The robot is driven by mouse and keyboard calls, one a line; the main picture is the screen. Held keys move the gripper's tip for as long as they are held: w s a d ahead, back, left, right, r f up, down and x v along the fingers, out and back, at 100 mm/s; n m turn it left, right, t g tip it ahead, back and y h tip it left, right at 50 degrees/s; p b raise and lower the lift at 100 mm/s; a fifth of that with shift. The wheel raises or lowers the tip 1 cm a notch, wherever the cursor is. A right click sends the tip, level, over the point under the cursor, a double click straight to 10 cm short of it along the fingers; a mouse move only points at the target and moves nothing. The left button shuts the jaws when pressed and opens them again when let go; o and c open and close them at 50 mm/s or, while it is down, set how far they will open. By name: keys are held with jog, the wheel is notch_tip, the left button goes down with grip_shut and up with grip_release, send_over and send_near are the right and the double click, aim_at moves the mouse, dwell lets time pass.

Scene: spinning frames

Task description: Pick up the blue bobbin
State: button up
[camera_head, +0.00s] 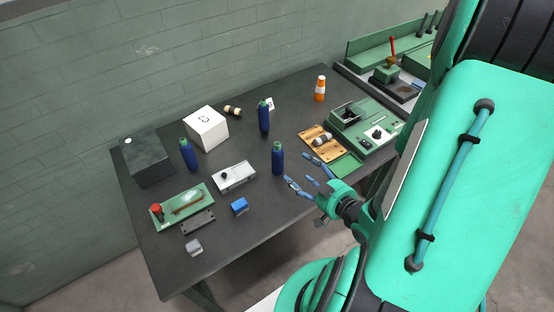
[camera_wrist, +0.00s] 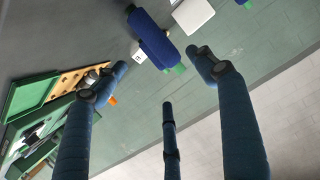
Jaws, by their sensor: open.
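Three dark blue bobbins with green tops stand upright on the dark table (camera_head: 250,225): one at the left (camera_head: 188,156), one farther back (camera_head: 264,117), and one nearest my gripper (camera_head: 277,160). My gripper (camera_head: 307,178) is open and empty, its fingers spread just right of the nearest bobbin and apart from it. In the wrist view a blue bobbin (camera_wrist: 152,38) lies beyond the open fingers (camera_wrist: 163,82), toward the top. I cannot tell for sure which bobbin it is, or whether a second overlaps it.
An orange-and-white bobbin (camera_head: 320,88) stands at the back. A white cube (camera_head: 206,129), dark box (camera_head: 147,158), grey switch box (camera_head: 234,176), blue block (camera_head: 239,206) and green fixture (camera_head: 183,207) lie left. A wooden plate (camera_head: 323,144) and green machine (camera_head: 366,127) stand right.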

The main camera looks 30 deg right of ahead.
aim_at(280, 155)
jog(key=shift+w, duration=0.15)
jog(key=b+x, duration=0.1)
jog(key=x, duration=0.7)
jog(key=shift+w+b, duration=0.15)
jog(key=shift+b, duration=0.2)
dwell(0.5)
jog(key=shift+f, duration=0.15)
jog(key=shift+f+b+x, duration=0.25)
jog(key=shift+b+x, duration=0.3)
jog(key=shift+x, duration=1.95)
jog(key=c, duration=1.4)
